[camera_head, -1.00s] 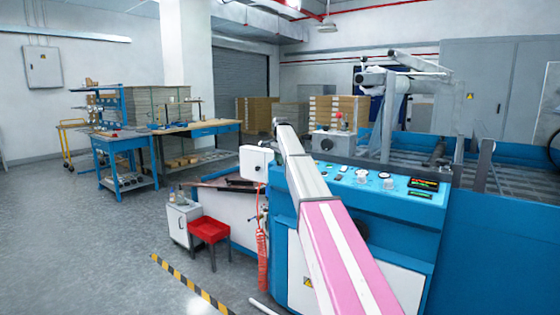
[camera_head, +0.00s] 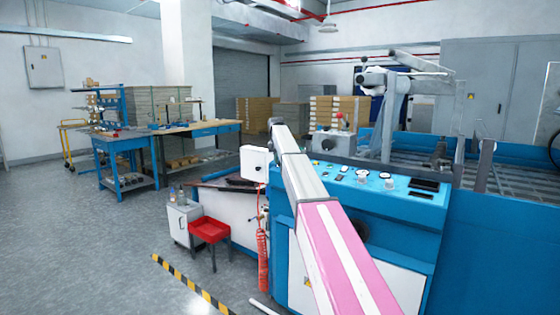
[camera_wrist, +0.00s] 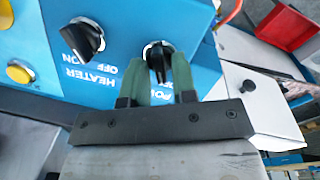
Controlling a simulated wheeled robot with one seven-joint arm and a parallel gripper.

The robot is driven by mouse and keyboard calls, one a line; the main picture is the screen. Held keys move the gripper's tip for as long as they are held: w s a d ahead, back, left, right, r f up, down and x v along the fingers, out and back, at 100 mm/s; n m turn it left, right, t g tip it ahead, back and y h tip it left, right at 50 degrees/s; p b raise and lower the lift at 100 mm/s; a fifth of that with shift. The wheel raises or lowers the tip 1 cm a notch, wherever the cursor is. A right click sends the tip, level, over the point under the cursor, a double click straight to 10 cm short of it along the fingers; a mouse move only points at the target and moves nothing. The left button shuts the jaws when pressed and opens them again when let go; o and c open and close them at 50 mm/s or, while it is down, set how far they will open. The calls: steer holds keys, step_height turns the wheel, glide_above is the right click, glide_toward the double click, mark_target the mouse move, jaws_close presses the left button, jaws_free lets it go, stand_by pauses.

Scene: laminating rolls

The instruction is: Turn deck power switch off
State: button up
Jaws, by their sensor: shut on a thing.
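The power switch is a black rotary knob (camera_wrist: 157,58) on a blue panel in the wrist view. The inverted lettering beside it is partly hidden by my fingers. My gripper (camera_wrist: 163,72) has its two green fingers shut on this knob, one on each side. To its left, a similar black knob (camera_wrist: 83,39) marked HEATER, with ON and OFF, stands clear of the fingers. In the head view, the blue machine's sloped control panel (camera_head: 345,174) has two dark display windows (camera_head: 424,185). My gripper is hidden there behind my arm.
Yellow buttons (camera_wrist: 19,72) lie left of the heater knob. A white box (camera_head: 255,163) juts from the machine's left end. A red stool (camera_head: 209,230) and small white cabinet (camera_head: 183,222) stand on the floor. Open floor lies left, beyond a striped floor line (camera_head: 190,283).

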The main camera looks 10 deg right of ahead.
steer(key=shift+n, duration=0.3)
steer(key=o, duration=0.6)
steer(key=shift+o, duration=0.2)
step_height(320, 180, up, 11)
steer(key=a, duration=0.1)
steer(key=shift+w, duration=0.15)
steer(key=shift+a+f, duration=0.1)
steer(key=shift+f, duration=0.05)
